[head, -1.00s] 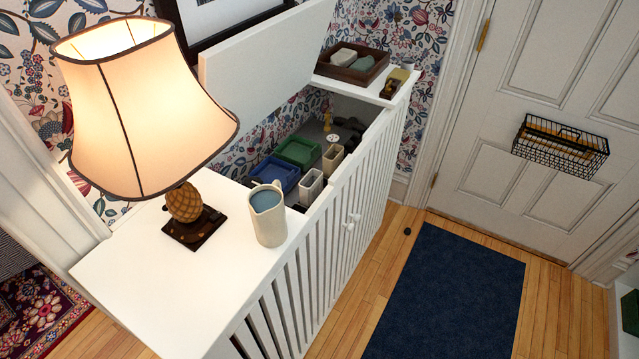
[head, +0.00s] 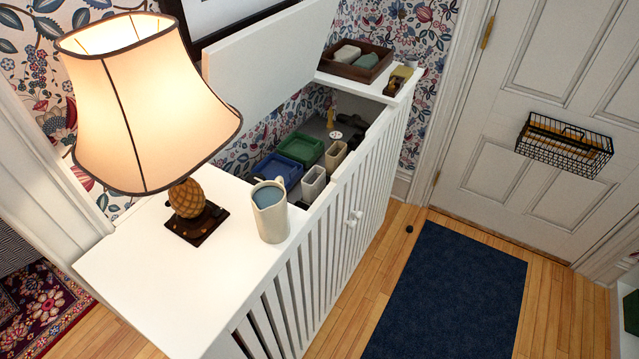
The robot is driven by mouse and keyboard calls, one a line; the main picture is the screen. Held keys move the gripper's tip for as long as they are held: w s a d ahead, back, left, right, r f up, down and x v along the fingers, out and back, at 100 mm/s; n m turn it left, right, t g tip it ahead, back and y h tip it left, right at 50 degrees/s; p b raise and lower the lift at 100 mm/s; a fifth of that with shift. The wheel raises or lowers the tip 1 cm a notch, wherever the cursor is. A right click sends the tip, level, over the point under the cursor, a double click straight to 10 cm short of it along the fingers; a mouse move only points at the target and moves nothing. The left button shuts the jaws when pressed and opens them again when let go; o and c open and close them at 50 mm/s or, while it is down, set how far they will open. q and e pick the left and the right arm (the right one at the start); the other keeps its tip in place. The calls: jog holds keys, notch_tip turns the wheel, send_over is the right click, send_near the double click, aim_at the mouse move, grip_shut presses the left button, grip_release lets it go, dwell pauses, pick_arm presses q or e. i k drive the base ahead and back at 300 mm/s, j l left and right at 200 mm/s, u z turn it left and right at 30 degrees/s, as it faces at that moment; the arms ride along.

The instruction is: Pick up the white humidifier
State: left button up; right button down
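I cannot make out a clear humidifier in the head view. The nearest pale thing is a cream-white jug (head: 270,212) with a handle and a blue-grey top, upright on the white cabinet top (head: 150,262) beside the lamp. Two small pale open containers, a white one (head: 313,183) and a beige one (head: 335,156), stand inside the cabinet's open compartment; whether either is a humidifier I cannot tell. Neither of my grippers is in view.
A lit lamp (head: 150,105) stands left of the jug. The cabinet lid (head: 265,50) is raised. Green (head: 301,148) and blue (head: 279,169) trays lie inside. A brown tray (head: 355,62) sits at the far end. A dark blue mat (head: 450,290) lies on the floor before the door.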

aim_at(314, 190)
jog(key=i+l+u, duration=0.1)
jog(key=u, duration=0.3)
jog(key=i+l+u, duration=0.1)
jog(key=u, duration=0.25)
jog(key=i+l+u, duration=0.1)
jog(key=l+u, duration=0.15)
jog(key=u, duration=0.15)
jog(key=l+u, duration=0.15)
jog(key=u, duration=0.2)
